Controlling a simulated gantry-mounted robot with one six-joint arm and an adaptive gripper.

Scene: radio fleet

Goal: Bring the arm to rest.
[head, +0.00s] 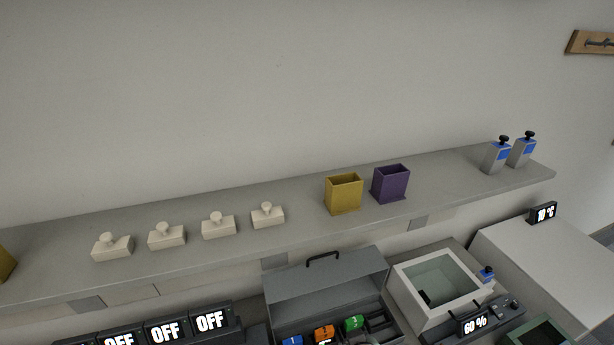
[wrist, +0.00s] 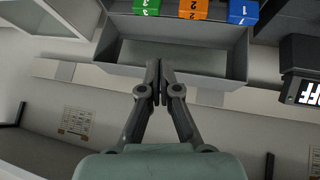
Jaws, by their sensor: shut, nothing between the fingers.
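My gripper (wrist: 159,85) shows in the wrist view, its two dark fingers closed together with nothing between them. The fingertips are in front of an open grey case (wrist: 199,76), apart from it as far as I can tell. In the head view my gripper and arm do not show. The same grey case (head: 322,287) stands at the bottom with its lid raised. Numbered blocks sit in it: a blue one (wrist: 242,12), an orange one (wrist: 194,9) and a green one (wrist: 146,7).
A long grey shelf (head: 294,239) carries several pale handled blocks, a yellow bin (head: 344,194), a purple bin (head: 390,184) and two blue-labelled bottles (head: 497,156). Below are dark units reading OFF (head: 209,321) and a box with a window (head: 441,284) reading 60 %.

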